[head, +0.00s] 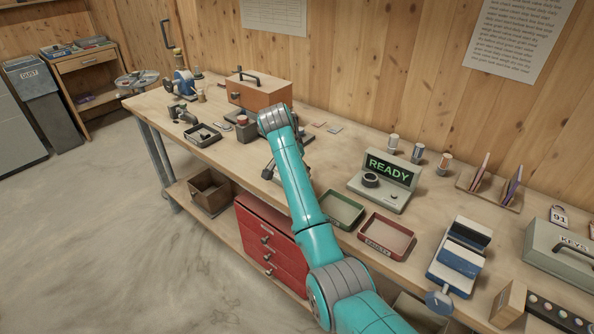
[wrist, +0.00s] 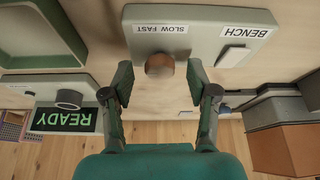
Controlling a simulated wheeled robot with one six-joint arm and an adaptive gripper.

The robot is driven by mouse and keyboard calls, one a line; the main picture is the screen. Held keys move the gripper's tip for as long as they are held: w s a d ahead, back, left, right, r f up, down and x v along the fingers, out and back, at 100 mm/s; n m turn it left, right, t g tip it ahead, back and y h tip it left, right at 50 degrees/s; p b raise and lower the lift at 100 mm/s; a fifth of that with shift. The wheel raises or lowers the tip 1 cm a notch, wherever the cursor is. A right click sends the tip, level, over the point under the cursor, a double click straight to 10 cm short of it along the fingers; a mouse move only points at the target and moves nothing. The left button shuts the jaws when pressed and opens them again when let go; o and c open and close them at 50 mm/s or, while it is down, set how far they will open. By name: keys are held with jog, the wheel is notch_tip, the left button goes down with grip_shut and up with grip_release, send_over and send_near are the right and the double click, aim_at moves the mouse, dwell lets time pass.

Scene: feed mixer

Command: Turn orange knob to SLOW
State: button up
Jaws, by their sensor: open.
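The orange knob (wrist: 160,65) stands on a pale grey panel (wrist: 205,48) in the wrist view. A white label reading SLOW FAST (wrist: 160,28) is beside it. My gripper (wrist: 160,75) is open, one finger on each side of the knob, with a visible gap at each side. I cannot tell which word the knob points to. In the head view my teal arm hides most of this spot, and the knob cannot be made out.
A grey unit with a green READY display (head: 390,172) stands to the right of my arm. A green tray (head: 343,210) and a red tray (head: 386,238) lie near the bench's front edge. An orange box with a handle (head: 258,95) stands at the back.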

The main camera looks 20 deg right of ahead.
jog(key=v, duration=0.7)
jog(key=shift+r, duration=0.15)
jog(key=shift+s, duration=0.1)
